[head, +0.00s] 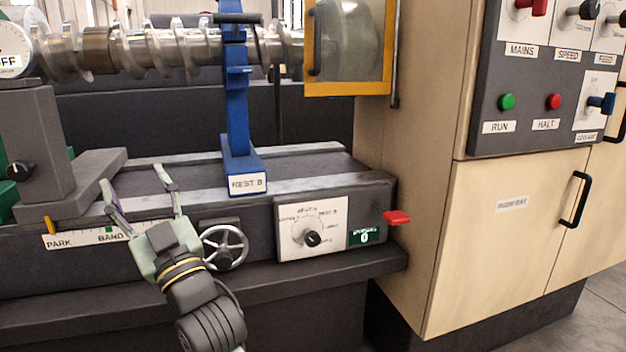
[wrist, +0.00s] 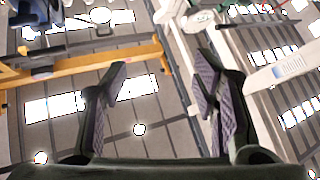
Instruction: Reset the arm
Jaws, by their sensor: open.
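My gripper (head: 139,191) is in the head view at the lower left, in front of the machine bed (head: 318,190). Its two fingers are spread apart and point up. Nothing is between them. In the wrist view, my gripper (wrist: 160,82) shows both dark ribbed fingers apart, with bright panels and beams of the hall behind them. My arm comes up from the bottom edge of the head view. The fingers overlap the front edge of the bed near the PARK and BAND scale (head: 75,240); I cannot tell whether they touch it.
A handwheel (head: 224,247) and a dial panel (head: 311,228) are right of my gripper. A blue rest (head: 238,120) labelled REST B stands under a large screw shaft (head: 170,48). A red lever (head: 397,217) juts from the bed's right end. A wooden cabinet (head: 512,240) stands at right.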

